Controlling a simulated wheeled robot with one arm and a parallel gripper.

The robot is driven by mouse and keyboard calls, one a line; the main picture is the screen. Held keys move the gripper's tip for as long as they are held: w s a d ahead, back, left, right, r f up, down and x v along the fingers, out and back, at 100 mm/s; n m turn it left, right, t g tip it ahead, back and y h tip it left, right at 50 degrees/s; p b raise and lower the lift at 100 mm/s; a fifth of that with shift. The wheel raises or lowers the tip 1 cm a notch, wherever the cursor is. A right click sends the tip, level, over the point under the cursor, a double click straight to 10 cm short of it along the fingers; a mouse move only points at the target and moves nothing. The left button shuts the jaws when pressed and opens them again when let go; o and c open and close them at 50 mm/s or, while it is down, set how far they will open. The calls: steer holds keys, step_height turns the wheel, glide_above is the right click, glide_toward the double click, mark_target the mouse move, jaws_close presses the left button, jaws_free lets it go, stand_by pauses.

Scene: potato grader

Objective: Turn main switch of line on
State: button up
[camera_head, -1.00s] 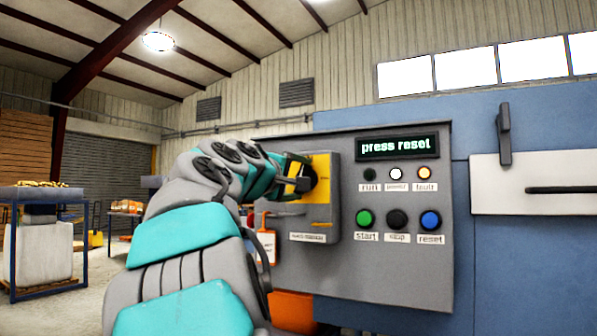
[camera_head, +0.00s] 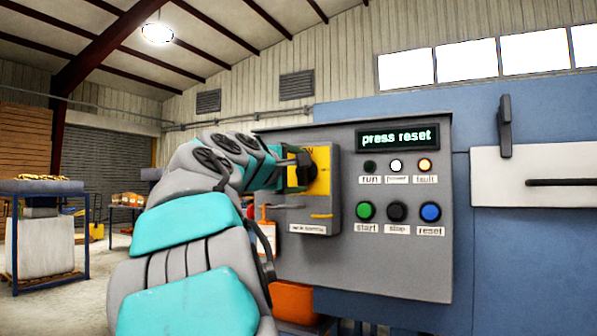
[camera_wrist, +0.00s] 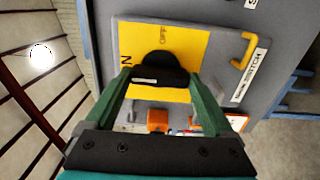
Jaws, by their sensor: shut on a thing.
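The main switch is a black rotary knob (camera_wrist: 160,68) on a yellow plate (camera_wrist: 185,47), on a grey box at the left of the control panel. In the head view the knob (camera_head: 308,167) stands out from the yellow plate (camera_head: 322,170). My gripper (camera_wrist: 158,82) has its green fingers on either side of the knob and is shut on it. In the head view my gripper (camera_head: 295,168) reaches the knob from the left. "ON" and "OFF" lettering shows partly on the plate. The display (camera_head: 398,138) reads "press reset".
The panel (camera_head: 340,270) has green start (camera_head: 365,211), black stop (camera_head: 397,212) and blue reset (camera_head: 430,212) buttons. The power lamp (camera_head: 396,166) is white and the fault lamp (camera_head: 425,165) glows orange. A yellow hasp (camera_wrist: 245,50) juts from the switch box.

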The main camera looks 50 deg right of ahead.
steer(key=o, duration=1.1)
steer(key=shift+a, duration=0.1)
steer(key=b+v, duration=0.1)
steer(key=v, duration=0.6)
steer(key=shift+s+a, duration=0.1)
steer(key=shift+a, duration=0.25)
